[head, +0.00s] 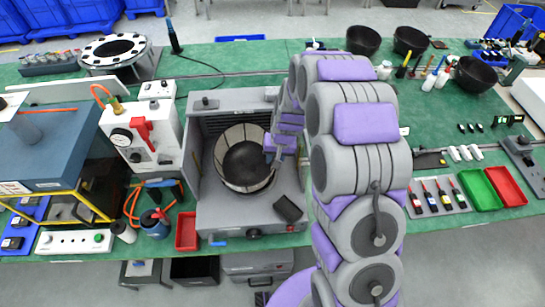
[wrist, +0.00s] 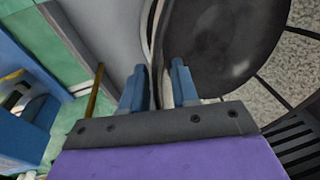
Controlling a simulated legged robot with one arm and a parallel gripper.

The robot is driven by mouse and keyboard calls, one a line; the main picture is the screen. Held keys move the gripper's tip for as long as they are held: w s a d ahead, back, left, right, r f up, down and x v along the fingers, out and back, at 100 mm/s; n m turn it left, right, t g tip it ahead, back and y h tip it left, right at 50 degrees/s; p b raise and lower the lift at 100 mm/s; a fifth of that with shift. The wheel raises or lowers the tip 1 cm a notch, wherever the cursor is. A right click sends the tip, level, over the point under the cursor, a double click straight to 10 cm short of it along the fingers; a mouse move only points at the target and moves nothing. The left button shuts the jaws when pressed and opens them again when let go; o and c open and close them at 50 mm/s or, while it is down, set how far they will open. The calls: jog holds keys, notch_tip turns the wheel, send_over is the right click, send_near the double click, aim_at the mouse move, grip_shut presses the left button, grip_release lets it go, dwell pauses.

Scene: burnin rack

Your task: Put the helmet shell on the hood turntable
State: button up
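The helmet shell (head: 243,168), a dark round bowl, sits open side up over the hood turntable (head: 232,135), a pale disc with dark radial lines. The disc shows around much of the shell; their contact is hidden. In the wrist view the shell's dark inside (wrist: 225,40) fills the upper middle, and the speckled turntable (wrist: 290,65) shows at right. My gripper (head: 275,158) is at the shell's right rim in the head view. In the wrist view its blue fingers (wrist: 158,88) stand apart on either side of the rim, with a gap showing between them.
The grey hood (head: 290,185) surrounds the turntable, with a small dark block (head: 288,208) at its front right. Other dark bowls (head: 363,40) stand at the back right. A white instrument box (head: 143,135) is to the left. A red bin (head: 187,231) stands at the front.

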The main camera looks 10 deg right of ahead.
jog(key=shift+o, duration=0.5)
jog(key=shift+d, duration=0.55)
jog(key=shift+a, duration=0.1)
jog(key=shift+a+r, duration=0.2)
jog(key=shift+s+a+r, duration=0.1)
jog(key=shift+a+r, duration=0.05)
jog(key=shift+r, duration=0.4)
notch_tip(320, 180, up, 10)
jog(key=s+d, duration=0.1)
jog(key=d, duration=0.1)
jog(key=s+d+r+g, duration=0.1)
jog(key=s+r, duration=0.3)
jog(key=s, duration=0.8)
jog(key=s+d+r+g+h, duration=0.1)
jog(key=s+r, duration=0.3)
jog(key=s, duration=0.8)
jog(key=s+d+r+n+g, duration=0.1)
jog(key=s+r, duration=0.3)
jog(key=s, duration=0.8)
jog(key=shift+d+h+p, duration=0.3)
jog(key=shift+d+h, duration=0.1)
jog(key=shift+d, duration=0.4)
jog(key=shift+w, duration=0.1)
